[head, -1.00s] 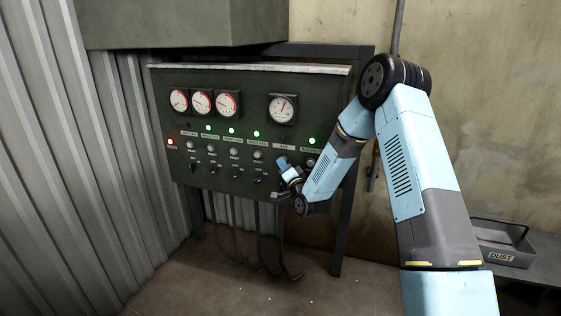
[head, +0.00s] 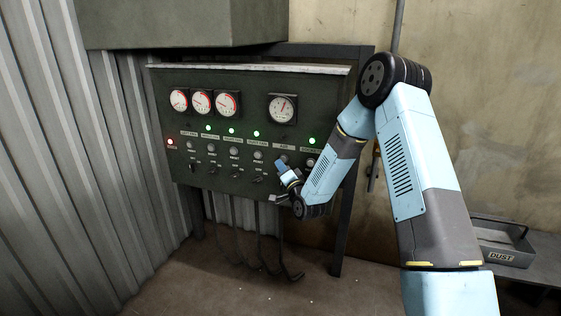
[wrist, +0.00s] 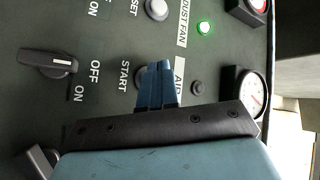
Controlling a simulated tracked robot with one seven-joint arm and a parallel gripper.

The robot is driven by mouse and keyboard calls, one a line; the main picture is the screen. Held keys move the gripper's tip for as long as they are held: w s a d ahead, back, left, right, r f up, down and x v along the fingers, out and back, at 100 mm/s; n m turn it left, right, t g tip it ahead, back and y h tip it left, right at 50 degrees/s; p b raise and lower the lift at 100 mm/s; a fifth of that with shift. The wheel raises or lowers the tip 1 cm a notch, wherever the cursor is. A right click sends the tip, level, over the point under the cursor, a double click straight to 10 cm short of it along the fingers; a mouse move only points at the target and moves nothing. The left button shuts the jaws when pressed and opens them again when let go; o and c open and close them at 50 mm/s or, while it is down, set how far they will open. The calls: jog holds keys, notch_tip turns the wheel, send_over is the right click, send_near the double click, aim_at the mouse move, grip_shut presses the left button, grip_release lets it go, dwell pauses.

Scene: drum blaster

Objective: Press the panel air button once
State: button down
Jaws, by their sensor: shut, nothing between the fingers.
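The panel (head: 225,110) is dark green and upright, with a row of round grey buttons under small labels. The air button (head: 284,157) shows just above my fingertips in the head view. In the wrist view a sliver of the air button (wrist: 141,76) shows between the START label and the AIR label (wrist: 179,76); my fingers hide most of it. My gripper (head: 279,166) has blue fingers, pressed together and empty, pointing at the panel. The gripper also shows in the wrist view (wrist: 155,82). Whether the fingertips touch the button cannot be told.
The dust fan button (wrist: 157,9) and its lit green lamp (wrist: 204,28) are beside my fingers. A dark lamp (wrist: 198,87) and a gauge (wrist: 252,92) lie near the AIR label. A black switch (wrist: 48,63) sticks out below START. A dust tray (head: 503,242) stands at right.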

jog(key=shift+s+a, duration=0.3)
jog(key=shift+s, duration=0.5)
jog(key=shift+s+a, duration=0.25)
jog(key=shift+s, duration=0.5)
jog(key=shift+s+a, duration=0.3)
jog(key=shift+s, duration=0.5)
jog(key=s+d+r+n+g+h, duration=0.3)
jog(key=s+d+r, duration=0.35)
jog(key=r, duration=0.25)
jog(key=s+d+r+n+g+h, duration=0.3)
jog(key=s+d+r+g, duration=0.15)
jog(key=d+r, duration=0.35)
jog(key=s+d+r+g, duration=0.1)
jog(key=s+d+g, duration=0.1)
jog(key=s, duration=0.8)
jog(key=s+d+r+g+h, duration=0.1)
jog(key=s+d, duration=0.3)
jog(key=s, duration=0.7)
jog(key=s+d+r+g+h, duration=0.1)
jog(key=s+d+r+g, duration=0.1)
jog(key=s, duration=0.9)
jog(key=shift+d+r+n+g, duration=0.35)
jog(key=shift+d+r+n, duration=0.05)
jog(key=shift+r, duration=0.35)
